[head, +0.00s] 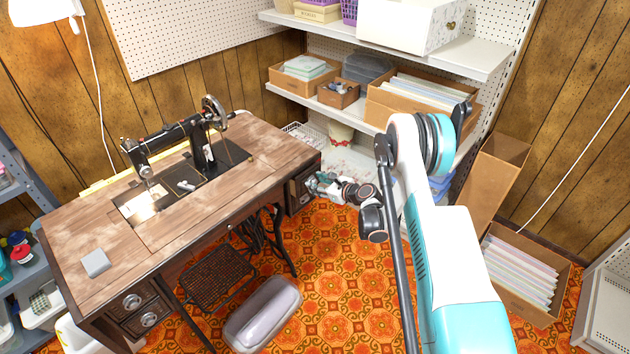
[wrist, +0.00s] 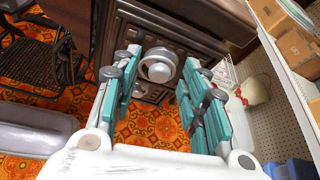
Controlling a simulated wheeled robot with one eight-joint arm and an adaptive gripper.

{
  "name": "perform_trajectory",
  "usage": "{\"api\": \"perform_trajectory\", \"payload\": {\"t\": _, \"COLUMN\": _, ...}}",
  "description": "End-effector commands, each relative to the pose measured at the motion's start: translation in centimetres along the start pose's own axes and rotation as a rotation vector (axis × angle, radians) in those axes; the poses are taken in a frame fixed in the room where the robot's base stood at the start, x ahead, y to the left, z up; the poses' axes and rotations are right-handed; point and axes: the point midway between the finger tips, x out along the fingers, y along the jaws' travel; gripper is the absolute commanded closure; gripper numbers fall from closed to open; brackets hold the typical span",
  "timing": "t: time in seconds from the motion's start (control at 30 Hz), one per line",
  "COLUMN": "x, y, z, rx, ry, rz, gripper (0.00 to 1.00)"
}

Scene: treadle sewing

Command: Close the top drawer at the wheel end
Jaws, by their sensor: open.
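The treadle sewing table (head: 190,215) stands at the left, with the black sewing machine (head: 190,150) on it and its handwheel (head: 213,110) toward the right end. The wheel-end drawer (head: 299,188) is under that end, partly hidden by my gripper (head: 322,184). In the wrist view a dark carved drawer front (wrist: 125,35) faces me with a round pale metal knob (wrist: 158,68). My gripper (wrist: 160,75) is open, its teal fingers on either side of the knob. I cannot tell whether they touch the drawer. How far the drawer stands out is unclear.
White shelves (head: 390,65) with boxes stand right of the table. A grey padded stool (head: 262,314) is on the orange patterned floor (head: 345,290). The iron treadle (head: 215,280) is under the table. A box of papers (head: 525,270) sits at right.

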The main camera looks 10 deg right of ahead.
Motion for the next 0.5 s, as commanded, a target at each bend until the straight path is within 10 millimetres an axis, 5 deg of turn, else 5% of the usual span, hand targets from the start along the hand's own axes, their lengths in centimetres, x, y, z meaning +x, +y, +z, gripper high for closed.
{"api": "perform_trajectory", "payload": {"t": 0.27, "x": 0.04, "y": 0.04, "z": -0.04, "rx": 0.0, "ry": 0.0, "rz": 0.0, "gripper": 0.59}}
{"api": "perform_trajectory", "payload": {"t": 0.43, "x": 0.04, "y": 0.04, "z": -0.04, "rx": 0.0, "ry": 0.0, "rz": 0.0, "gripper": 0.96}}
{"api": "perform_trajectory", "payload": {"t": 0.5, "x": 0.04, "y": 0.03, "z": -0.04, "rx": 0.0, "ry": 0.0, "rz": 0.0, "gripper": 1.0}}
